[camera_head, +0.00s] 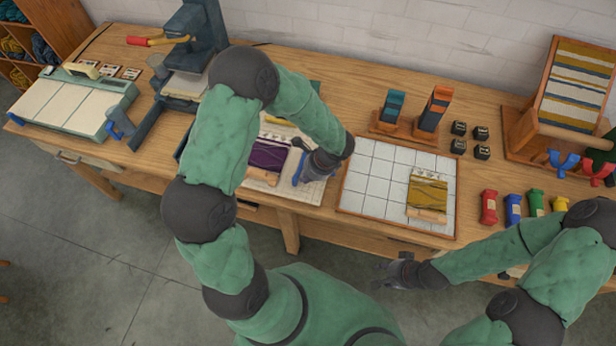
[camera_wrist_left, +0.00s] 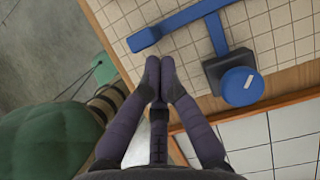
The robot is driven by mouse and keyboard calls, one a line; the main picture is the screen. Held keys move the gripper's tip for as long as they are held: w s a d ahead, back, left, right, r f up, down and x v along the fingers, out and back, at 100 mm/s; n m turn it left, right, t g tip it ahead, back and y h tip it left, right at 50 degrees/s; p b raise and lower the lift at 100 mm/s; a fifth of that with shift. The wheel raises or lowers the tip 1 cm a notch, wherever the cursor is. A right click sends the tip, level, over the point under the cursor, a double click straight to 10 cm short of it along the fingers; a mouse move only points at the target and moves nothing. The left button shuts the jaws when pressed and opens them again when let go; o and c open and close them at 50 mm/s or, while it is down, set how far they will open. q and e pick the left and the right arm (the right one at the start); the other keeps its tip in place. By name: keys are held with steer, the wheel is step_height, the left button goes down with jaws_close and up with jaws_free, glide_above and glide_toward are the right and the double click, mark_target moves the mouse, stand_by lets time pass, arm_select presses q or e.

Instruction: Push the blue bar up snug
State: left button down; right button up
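The blue bar (camera_wrist_left: 180,24) lies across the white gridded board (camera_wrist_left: 285,38) in the left wrist view. A blue stem joins it to a dark block with a round blue knob (camera_wrist_left: 242,85). In the head view the blue bar (camera_head: 298,168) shows beside the purple skein (camera_head: 268,157), partly hidden by my gripper. My left gripper (camera_wrist_left: 160,66) is shut and empty, its fingertips together just below the bar's left end in the wrist view; contact is not clear. In the head view my left gripper (camera_head: 318,166) is over the board's right side. My right gripper (camera_head: 393,272) hangs before the table's front edge; its fingers are unclear.
Right of the board, a wood-framed tiled tray (camera_head: 375,185) holds an olive skein (camera_head: 427,195). Card stands (camera_head: 430,115) and small black blocks (camera_head: 482,152) stand behind. Coloured spools (camera_head: 513,208) are at the right. A dark press (camera_head: 185,75) stands left.

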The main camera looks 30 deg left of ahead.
mark_target(294, 176)
arm_select(q)
steer(key=a, duration=0.2)
steer(key=s+a, duration=0.1)
steer(key=a, duration=0.2)
steer(key=shift+s+b, duration=0.15)
steer(key=shift+b, duration=0.15)
arm_select(e)
steer(key=shift+f, duration=0.3)
arm_select(q)
steer(key=d, duration=0.2)
steer(key=w+d, duration=0.1)
steer(key=d, duration=0.1)
steer(key=shift+r, duration=0.1)
steer(key=p+v, duration=0.3)
steer(key=v, duration=0.7)
steer(key=b+x, duration=0.1)
steer(key=x, duration=0.3)
steer(key=b+x, duration=0.1)
steer(key=x, duration=0.4)
steer(key=shift+d+f, duration=0.1)
steer(key=shift+f, duration=0.3)
steer(key=a, duration=0.3)
steer(key=shift+s+f, duration=0.15)
steer(key=shift+s, duration=0.15)
steer(key=shift+s+a, duration=0.1)
steer(key=shift+a, duration=0.4)
arm_select(e)
steer(key=shift+d+r, duration=0.25)
steer(key=shift+d, duration=0.6)
